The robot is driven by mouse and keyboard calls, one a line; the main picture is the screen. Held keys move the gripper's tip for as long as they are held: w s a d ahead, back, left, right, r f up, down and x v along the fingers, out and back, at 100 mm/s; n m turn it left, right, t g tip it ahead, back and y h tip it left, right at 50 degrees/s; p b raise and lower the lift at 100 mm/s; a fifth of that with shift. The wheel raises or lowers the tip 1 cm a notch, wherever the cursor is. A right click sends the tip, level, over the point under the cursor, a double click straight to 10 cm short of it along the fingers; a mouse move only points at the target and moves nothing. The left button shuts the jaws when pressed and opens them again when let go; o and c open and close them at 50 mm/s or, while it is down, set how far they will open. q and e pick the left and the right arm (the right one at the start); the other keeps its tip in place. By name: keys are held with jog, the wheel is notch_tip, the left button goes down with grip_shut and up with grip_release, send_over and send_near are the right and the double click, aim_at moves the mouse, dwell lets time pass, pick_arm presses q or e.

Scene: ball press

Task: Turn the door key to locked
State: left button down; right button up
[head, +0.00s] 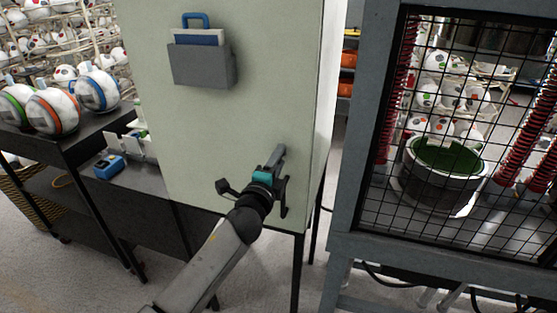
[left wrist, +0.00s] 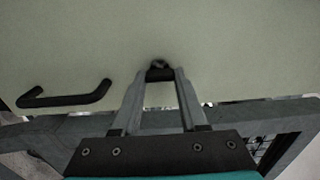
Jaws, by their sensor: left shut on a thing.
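The pale green cabinet door (head: 230,130) stands in the middle of the head view and fills the top of the left wrist view (left wrist: 220,40). My left gripper (head: 280,152) reaches up to the door near its right edge. In the left wrist view its two fingers (left wrist: 160,76) close on a small dark key (left wrist: 159,65) at the door face. The fingers hide most of the key, and its turn angle is hard to tell. A dark bar handle (left wrist: 65,99) is on the door, to the left in the left wrist view. My right gripper is out of view.
A grey holder (head: 202,68) with a blue item hangs on the door. A dark shelf with balls (head: 97,90) stands at left. A mesh-fronted grey frame (head: 345,225) with a green-lined tub (head: 445,165) stands at right, close by the cabinet.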

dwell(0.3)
pick_arm(q)
jog(key=shift+c, duration=2.2)
grip_release()
jog(key=shift+s, duration=0.1)
jog(key=v, duration=1.5)
